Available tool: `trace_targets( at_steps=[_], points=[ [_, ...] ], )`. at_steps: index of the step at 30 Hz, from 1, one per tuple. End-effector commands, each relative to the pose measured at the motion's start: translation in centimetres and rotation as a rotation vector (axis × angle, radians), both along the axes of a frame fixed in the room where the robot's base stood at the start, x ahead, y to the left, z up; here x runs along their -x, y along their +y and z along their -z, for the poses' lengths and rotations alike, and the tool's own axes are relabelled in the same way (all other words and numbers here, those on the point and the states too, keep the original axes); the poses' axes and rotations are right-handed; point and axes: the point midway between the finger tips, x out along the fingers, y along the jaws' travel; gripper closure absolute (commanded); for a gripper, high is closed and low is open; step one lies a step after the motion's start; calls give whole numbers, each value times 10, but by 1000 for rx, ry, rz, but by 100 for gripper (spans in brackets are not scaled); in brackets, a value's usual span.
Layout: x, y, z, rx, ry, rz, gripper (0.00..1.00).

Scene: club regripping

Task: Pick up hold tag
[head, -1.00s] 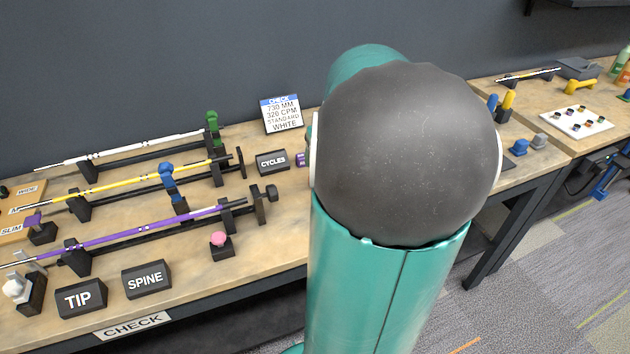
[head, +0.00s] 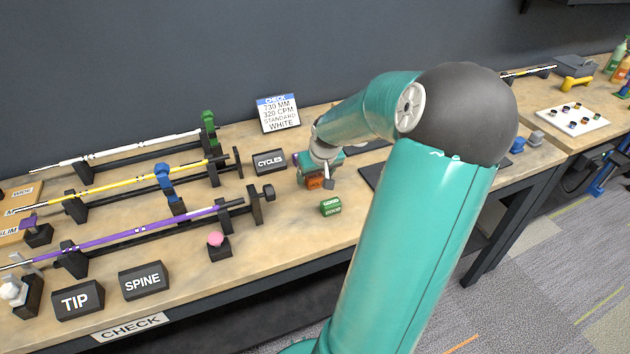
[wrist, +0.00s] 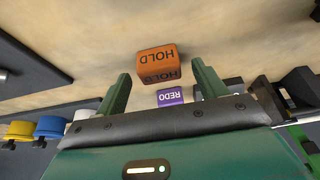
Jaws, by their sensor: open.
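The hold tag is an orange block lettered HOLD (wrist: 157,60). In the wrist view it lies on the wooden bench just beyond the fingertips, roughly centred between them. My gripper (wrist: 160,85) is open and empty, its two green fingers spread wider than the tag. In the head view my gripper (head: 322,168) is over the bench, and the orange hold tag (head: 314,183) shows just below it, partly covered by the gripper.
A purple REDO tag (wrist: 171,96) lies close behind the hold tag. A green GOOD tag (head: 330,206) sits nearer the bench's front edge. A CYCLES block (head: 270,162) and racks of shafts stand to the left. A white sign (head: 279,113) stands behind.

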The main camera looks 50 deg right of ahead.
Motion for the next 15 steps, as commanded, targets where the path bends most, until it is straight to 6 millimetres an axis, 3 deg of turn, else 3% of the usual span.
trace_targets(
  at_steps=[4, 11, 15],
  points=[
    [-5, -2, 13, -1, 0, 0, 29],
    [-5, -3, 14, 0, 0, 0, 29],
    [-5, -3, 14, 0, 0, 0, 57]
  ],
)
